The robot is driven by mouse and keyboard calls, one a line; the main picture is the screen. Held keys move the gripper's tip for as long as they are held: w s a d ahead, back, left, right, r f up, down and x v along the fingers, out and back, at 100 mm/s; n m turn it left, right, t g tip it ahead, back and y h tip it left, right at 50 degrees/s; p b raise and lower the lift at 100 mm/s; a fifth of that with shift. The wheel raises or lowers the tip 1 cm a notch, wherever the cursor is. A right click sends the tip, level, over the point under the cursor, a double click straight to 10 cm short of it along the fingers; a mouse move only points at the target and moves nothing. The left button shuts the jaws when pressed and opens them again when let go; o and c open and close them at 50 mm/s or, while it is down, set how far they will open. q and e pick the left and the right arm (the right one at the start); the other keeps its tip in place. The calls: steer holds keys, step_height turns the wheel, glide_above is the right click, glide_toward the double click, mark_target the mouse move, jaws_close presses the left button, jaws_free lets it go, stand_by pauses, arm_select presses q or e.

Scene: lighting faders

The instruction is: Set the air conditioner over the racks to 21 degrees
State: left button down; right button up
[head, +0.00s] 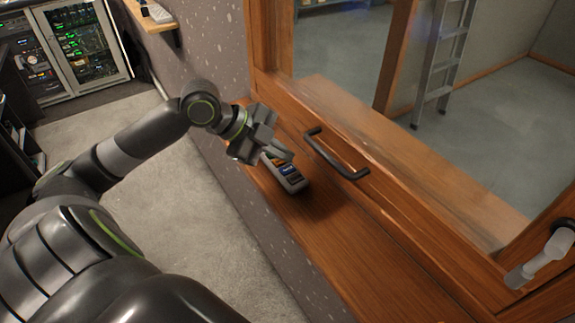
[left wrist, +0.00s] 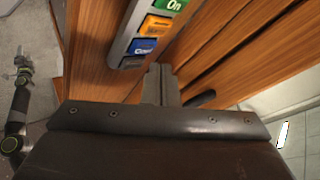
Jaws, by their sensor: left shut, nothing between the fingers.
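A pale grey remote (head: 291,180) with a column of coloured buttons lies on the wooden sill (head: 335,240) in the head view. In the left wrist view the remote (left wrist: 122,43) shows a green On button, an orange button and a blue button that seems to read Cool. My left gripper (head: 284,154) is shut and empty, above the far part of the remote and hiding it in the head view. Its fingertips (left wrist: 161,70) appear beside the remote; contact cannot be told. My right gripper (left wrist: 22,66) is small at the left wrist view's left edge. The air conditioner is not in view.
Equipment racks (head: 85,50) stand at the far upper left. A wooden window frame with a black handle (head: 337,154) rises right of the sill, and a grey-white latch (head: 545,258) sits farther right. A small shelf (head: 152,18) is on the wall. The sill's near part is clear.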

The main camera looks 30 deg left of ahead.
mark_target(281, 168)
arm_select(q)
steer(key=shift+r+p, duration=1.9)
steer(key=shift+r, duration=0.45)
steer(key=shift+f, duration=0.1)
